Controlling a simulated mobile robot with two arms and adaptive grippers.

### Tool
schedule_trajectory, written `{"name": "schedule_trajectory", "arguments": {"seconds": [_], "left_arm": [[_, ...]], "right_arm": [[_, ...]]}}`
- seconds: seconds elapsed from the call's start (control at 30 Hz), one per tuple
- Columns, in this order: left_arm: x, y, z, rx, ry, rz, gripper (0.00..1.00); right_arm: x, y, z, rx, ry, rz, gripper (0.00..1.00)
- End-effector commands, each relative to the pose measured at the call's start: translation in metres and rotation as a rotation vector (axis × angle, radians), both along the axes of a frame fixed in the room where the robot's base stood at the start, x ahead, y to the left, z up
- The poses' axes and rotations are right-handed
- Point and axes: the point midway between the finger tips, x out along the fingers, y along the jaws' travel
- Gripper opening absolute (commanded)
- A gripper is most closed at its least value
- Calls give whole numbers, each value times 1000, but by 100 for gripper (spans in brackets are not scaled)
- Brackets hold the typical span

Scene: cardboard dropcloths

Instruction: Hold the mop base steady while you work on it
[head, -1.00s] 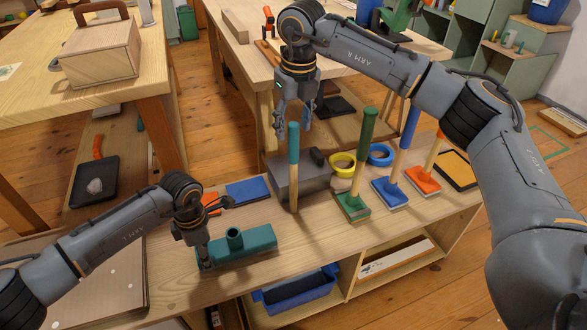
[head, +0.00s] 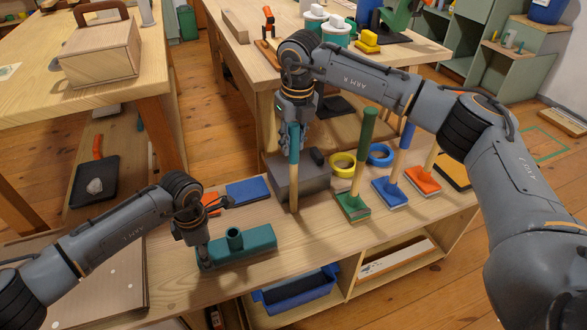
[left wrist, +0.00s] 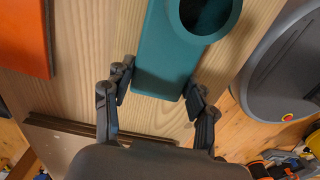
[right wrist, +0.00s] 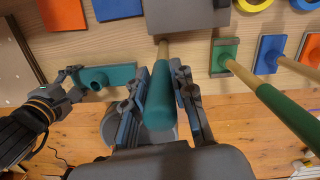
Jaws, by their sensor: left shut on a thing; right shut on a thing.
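The teal mop base (head: 250,248) lies flat on the bench, its round socket facing up. My left gripper (head: 206,257) is shut on its left end; in the left wrist view, the fingers (left wrist: 157,87) sit on either side of the base (left wrist: 165,60). A wooden handle (head: 294,187) with a teal grip stands upright by a grey block (head: 305,177), apart from the base. My right gripper (head: 295,135) is shut on its teal top. The right wrist view shows the grip (right wrist: 161,100) between the fingers. I cannot tell how the handle's lower end is supported.
Green (head: 353,205), blue (head: 390,192) and orange (head: 423,180) tools with upright handles stand to the right. Yellow (head: 343,164) and blue (head: 381,154) rings lie behind them. A blue pad (head: 248,191) lies behind the base. Bare bench separates base and handle.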

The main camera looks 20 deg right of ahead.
Motion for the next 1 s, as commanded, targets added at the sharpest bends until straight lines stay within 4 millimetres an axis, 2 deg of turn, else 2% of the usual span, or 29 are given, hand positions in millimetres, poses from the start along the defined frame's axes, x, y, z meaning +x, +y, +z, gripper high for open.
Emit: {"name": "schedule_trajectory", "arguments": {"seconds": [0.27, 0.37, 0.73, 0.9, 1.0], "left_arm": [[0, 0, 0, 0, 0, 0, 28], [0, 0, 0, 0, 0, 0, 28], [0, 0, 0, 0, 0, 0, 28], [0, 0, 0, 0, 0, 0, 28], [0, 0, 0, 0, 0, 0, 28]], "right_arm": [[0, 0, 1, 0, -1, 0, 0], [0, 0, 8, 0, -2, 0, 0], [1, 1, 78, 1, -4, 1, 0], [0, 1, 97, 0, -2, 1, 0], [0, 0, 100, 0, 0, 1, 0]]}}
